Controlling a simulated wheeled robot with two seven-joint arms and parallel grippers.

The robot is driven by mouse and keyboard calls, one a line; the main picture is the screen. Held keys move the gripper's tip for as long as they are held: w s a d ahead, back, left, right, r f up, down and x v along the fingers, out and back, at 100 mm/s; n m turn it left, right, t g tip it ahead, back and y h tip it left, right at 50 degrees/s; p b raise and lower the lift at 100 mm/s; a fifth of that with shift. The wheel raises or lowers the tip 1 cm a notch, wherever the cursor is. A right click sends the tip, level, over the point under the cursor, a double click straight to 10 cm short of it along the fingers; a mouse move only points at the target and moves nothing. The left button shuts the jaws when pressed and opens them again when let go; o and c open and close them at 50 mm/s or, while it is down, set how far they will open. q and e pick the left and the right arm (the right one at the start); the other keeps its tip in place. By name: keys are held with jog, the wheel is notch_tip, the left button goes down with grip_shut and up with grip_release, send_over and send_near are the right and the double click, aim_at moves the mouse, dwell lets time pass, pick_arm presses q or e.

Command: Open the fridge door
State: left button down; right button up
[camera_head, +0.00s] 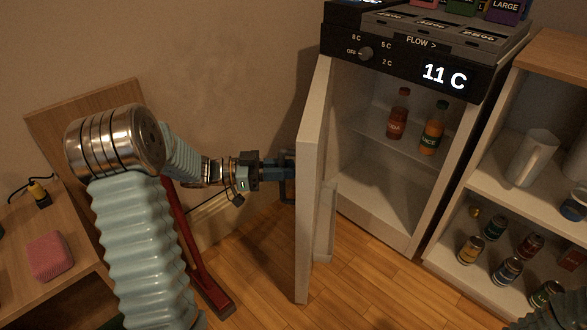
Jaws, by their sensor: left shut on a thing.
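The fridge (378,203) stands right of centre with a white interior and a black top panel reading "11 C". Its white door (311,190) is swung well open to the left, seen nearly edge-on. Two bottles stand on the inner shelf: a red one (398,116) and a dark one with an orange label (433,130). My left gripper (288,176) reaches in from the left to the door's outer face and is shut on the door handle, which is mostly hidden behind the fingers.
A wooden shelf (455,258) with a white pitcher (531,158) and several cans stands close on the right. A wooden table (75,287) with a pink block (48,256) is at left. A red upright (192,245) stands behind my left arm. Wood floor is clear below the door.

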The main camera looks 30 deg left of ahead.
aim_at(282, 157)
pick_arm(q)
jog(key=c, duration=1.2)
grip_release()
jog(key=shift+o, duration=0.2)
jog(key=shift+r, duration=0.1)
jog(key=r, duration=0.4)
jog(key=shift+s+d+p, duration=0.15)
jog(key=shift+s+p, duration=0.25)
jog(key=s+d+r, duration=0.1)
jog(key=r, duration=0.1)
jog(key=s+r, duration=0.1)
jog(key=s, duration=0.1)
jog(key=s+d+r, duration=0.1)
jog(key=r, duration=0.1)
jog(key=shift+s+d+r+p, duration=0.15)
jog(key=shift+d+r+p, duration=0.15)
jog(key=shift+r+p, duration=0.05)
jog(key=s+d+r, duration=0.3)
jog(key=s+d, duration=0.1)
jog(key=s, duration=0.3)
jog(key=shift+d, duration=0.1)
